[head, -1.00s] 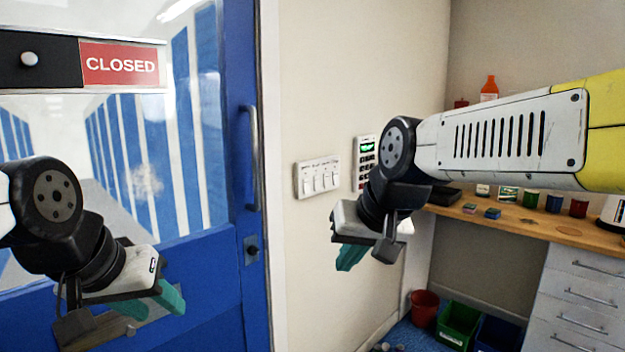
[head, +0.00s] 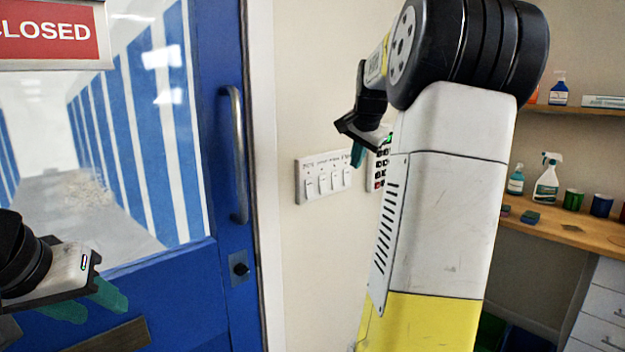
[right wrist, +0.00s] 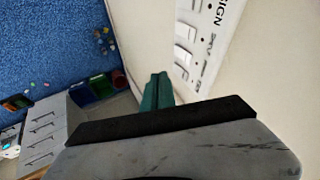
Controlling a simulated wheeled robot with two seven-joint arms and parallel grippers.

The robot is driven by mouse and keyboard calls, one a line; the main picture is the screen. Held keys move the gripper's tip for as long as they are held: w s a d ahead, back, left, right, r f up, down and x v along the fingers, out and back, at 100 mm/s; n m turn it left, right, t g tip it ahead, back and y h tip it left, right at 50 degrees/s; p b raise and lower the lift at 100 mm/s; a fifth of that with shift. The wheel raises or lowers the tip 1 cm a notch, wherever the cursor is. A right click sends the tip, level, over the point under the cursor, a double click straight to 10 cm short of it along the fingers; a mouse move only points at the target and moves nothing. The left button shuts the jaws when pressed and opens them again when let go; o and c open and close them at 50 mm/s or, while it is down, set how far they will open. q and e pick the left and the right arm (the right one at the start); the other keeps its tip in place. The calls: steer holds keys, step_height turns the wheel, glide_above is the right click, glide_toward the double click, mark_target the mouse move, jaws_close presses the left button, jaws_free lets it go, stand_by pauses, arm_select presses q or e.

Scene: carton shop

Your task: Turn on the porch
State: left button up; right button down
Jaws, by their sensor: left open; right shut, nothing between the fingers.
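A white switch panel (head: 324,178) with several rocker switches in a row is on the cream wall right of the blue door. Small print runs above the switches, too small to read in the head view. In the right wrist view the panel (right wrist: 207,38) shows in part, and the label "SIGN" is readable. My right gripper (head: 357,153) is shut and empty, at the panel's upper right end. Its teal fingertips (right wrist: 158,92) are pressed together; I cannot tell whether they touch anything. My left gripper (head: 88,302) is open and empty, low in front of the door.
The blue door (head: 225,290) has a vertical handle (head: 238,155) and a red CLOSED sign (head: 50,32). A keypad (head: 381,170) right of the panel is partly hidden by my right arm. A wooden counter (head: 565,228) with bottles and jars stands at right.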

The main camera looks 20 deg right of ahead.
glide_toward(339, 187)
step_height(339, 187, down, 4)
steer(key=s+d, duration=0.2)
steer(key=shift+w+a+f, duration=0.15)
steer(key=shift+w, duration=0.7)
steer(key=shift+w+a+f, duration=0.15)
steer(key=shift+w, duration=0.7)
steer(key=shift+w+a+f, duration=0.1)
steer(key=shift+w+a, duration=0.05)
steer(key=shift+w, duration=0.75)
steer(key=shift+s+a+r, duration=0.1)
steer(key=shift+s+r, duration=0.05)
steer(key=shift+s, duration=0.05)
steer(key=shift+s+r, duration=0.1)
steer(key=shift+s+a+r, duration=0.1)
steer(key=shift+r, duration=0.5)
